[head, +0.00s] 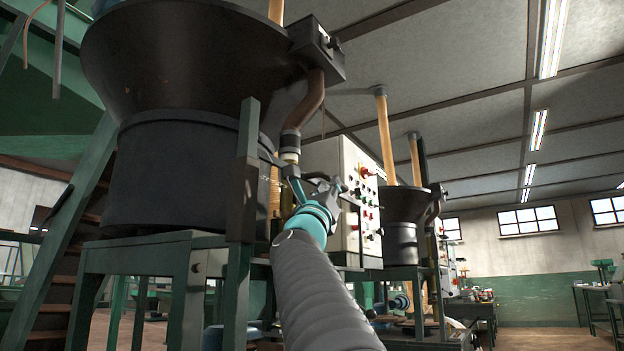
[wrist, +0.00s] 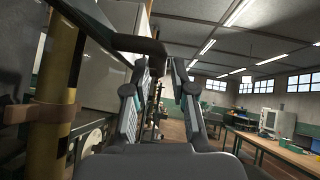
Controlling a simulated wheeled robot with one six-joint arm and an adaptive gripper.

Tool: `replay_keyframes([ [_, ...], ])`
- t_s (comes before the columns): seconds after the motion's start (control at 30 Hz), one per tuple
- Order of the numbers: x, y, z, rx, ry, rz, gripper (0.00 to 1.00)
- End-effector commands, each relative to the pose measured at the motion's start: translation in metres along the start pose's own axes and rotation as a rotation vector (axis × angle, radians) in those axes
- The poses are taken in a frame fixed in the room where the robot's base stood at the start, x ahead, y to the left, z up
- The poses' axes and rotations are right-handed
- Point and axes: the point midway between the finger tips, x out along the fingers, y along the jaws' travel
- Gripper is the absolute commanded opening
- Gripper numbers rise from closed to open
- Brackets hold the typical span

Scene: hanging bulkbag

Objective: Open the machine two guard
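My gripper (head: 328,190) is raised in front of the control cabinet in the head view. A pale flat panel (wrist: 95,55) lies behind the bar at the left. I cannot tell for sure whether panel and bar belong to the machine two guard. No label shows.
A large dark hopper bowl (head: 190,60) on a green frame stands close at the left. The control cabinet (head: 342,165) has several buttons. A second, smaller bowl (head: 405,205) stands farther back. A yellow post (wrist: 58,85) is close at the left. Workbenches (wrist: 270,150) stand at the right.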

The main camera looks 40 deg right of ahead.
Motion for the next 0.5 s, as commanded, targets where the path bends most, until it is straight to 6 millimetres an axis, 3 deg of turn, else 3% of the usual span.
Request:
replay_keyframes([
  [0.03, 0.011, -0.001, 0.001, -0.002, 0.001, -0.002, 0.25],
  [0.2, 0.029, -0.001, 0.001, -0.002, 0.001, -0.001, 0.25],
  [0.5, 0.035, 0.000, -0.001, -0.001, 0.000, -0.001, 0.25],
])
